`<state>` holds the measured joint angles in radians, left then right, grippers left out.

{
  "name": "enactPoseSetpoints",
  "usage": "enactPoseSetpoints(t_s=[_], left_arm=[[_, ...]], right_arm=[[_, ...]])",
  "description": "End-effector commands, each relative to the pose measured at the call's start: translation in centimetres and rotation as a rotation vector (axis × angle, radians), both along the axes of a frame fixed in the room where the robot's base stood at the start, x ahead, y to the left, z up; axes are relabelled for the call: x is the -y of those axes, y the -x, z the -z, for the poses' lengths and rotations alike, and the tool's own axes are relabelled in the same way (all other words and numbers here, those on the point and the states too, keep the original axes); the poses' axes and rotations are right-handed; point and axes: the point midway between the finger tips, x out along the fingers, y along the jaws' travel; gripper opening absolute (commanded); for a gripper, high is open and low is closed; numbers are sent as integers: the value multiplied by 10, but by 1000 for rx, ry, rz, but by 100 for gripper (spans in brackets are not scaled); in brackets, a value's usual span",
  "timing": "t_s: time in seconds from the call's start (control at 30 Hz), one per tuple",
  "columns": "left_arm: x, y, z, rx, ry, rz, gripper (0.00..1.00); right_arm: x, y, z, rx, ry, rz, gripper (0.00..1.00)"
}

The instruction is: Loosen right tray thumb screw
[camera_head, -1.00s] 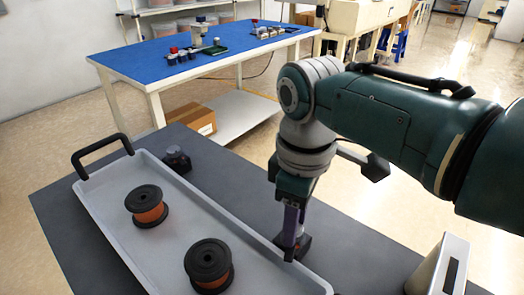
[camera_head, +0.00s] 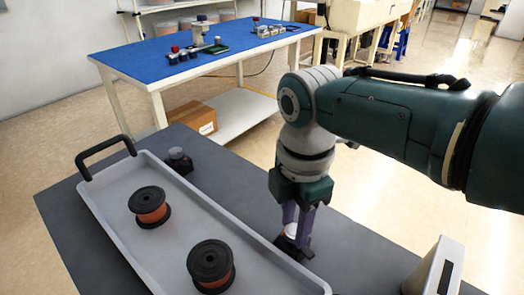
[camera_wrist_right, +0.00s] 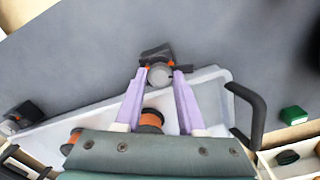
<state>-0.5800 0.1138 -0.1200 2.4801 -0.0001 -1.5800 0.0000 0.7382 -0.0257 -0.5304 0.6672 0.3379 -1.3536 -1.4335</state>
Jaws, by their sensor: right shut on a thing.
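The right tray thumb screw (camera_wrist_right: 159,74) is a round grey knob on a dark clamp (camera_wrist_right: 155,53) with orange bits, beside the tray's long edge. My right gripper (camera_wrist_right: 160,72) points down with its purple fingers on either side of the knob, shut on it. In the head view my right gripper (camera_head: 292,240) stands at the tray's right side, and its fingers partly hide the knob. The grey tray (camera_head: 110,205) holds two black spools with orange winding (camera_head: 150,205). A similar knob and clamp (camera_head: 178,160) sits farther along the tray edge, untouched. My left gripper is not in view.
The dark table (camera_head: 340,245) is bare right of the tray, up to a white-and-black device (camera_head: 437,268) at the front right. A black handle (camera_head: 103,152) rises at the tray's far end. A blue-topped table (camera_head: 130,62) with small parts stands behind.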

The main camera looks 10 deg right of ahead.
Motion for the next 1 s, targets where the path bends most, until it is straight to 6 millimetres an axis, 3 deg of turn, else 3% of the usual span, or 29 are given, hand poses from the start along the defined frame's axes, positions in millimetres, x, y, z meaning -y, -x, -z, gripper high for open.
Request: enactPoseSetpoints(t_s=[0.3,0.87,0.9,1.0], left_arm=[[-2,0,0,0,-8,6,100],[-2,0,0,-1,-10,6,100],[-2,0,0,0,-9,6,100],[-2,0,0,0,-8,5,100]], right_arm=[[0,0,0,0,-1,-126,0],[-1,0,0,-1,-2,-151,0],[-1,0,0,-1,-2,-151,44],[-1,0,0,-1,-2,-151,55]])
